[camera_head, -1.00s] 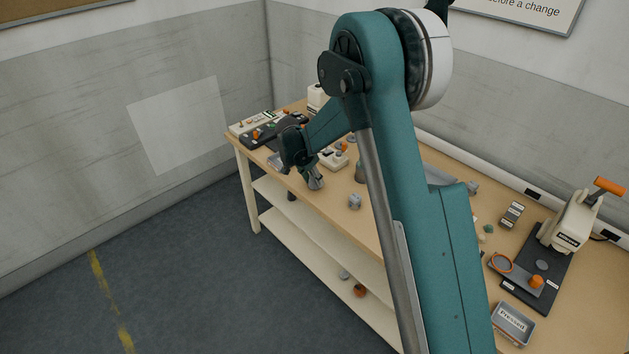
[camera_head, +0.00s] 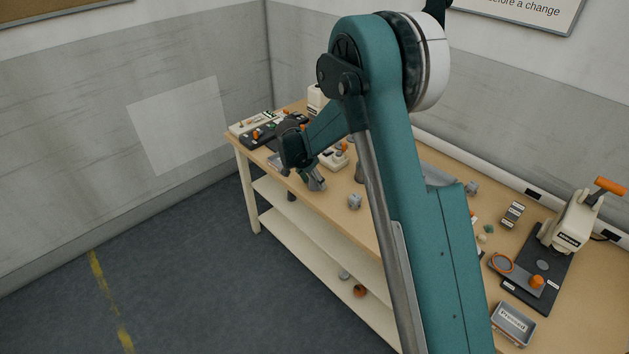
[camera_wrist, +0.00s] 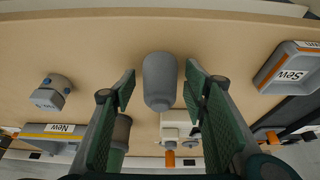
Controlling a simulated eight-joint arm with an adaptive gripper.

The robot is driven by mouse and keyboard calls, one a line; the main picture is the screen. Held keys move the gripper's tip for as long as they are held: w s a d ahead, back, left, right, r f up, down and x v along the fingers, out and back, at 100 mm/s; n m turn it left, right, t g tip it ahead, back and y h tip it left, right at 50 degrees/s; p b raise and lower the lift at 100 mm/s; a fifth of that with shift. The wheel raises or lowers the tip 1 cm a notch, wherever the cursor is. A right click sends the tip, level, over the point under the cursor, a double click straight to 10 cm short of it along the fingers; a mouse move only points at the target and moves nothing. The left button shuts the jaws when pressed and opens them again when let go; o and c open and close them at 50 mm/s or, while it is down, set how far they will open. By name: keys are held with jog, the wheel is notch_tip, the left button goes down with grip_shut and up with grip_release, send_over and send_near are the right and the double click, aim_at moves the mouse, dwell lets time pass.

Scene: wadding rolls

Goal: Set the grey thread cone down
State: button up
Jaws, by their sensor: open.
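The grey thread cone (camera_wrist: 160,80) is a smooth, rounded grey body in the middle of the wrist view. It stands between the two green-padded fingers of my gripper (camera_wrist: 160,92), with tabletop visible on both sides of it. The fingers are open and apart from it. In the head view my gripper (camera_head: 317,178) is low over the front left part of the wooden bench (camera_head: 335,193), and the cone (camera_head: 314,185) shows small and partly hidden beneath it. The cone appears to rest on the bench top.
A grey block-like piece (camera_head: 354,201) is right of the gripper; a grey cylinder (camera_wrist: 122,128) shows behind a finger. Labelled trays (camera_wrist: 290,66) and a cream device (camera_wrist: 178,126) are nearby. A press (camera_head: 568,225) stands far right. The bench's front edge is close.

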jog(key=shift+r, duration=0.2)
jog(key=p+v, duration=0.1)
jog(key=v, duration=1.1)
jog(key=shift+p, duration=0.4)
jog(key=shift+d, duration=0.1)
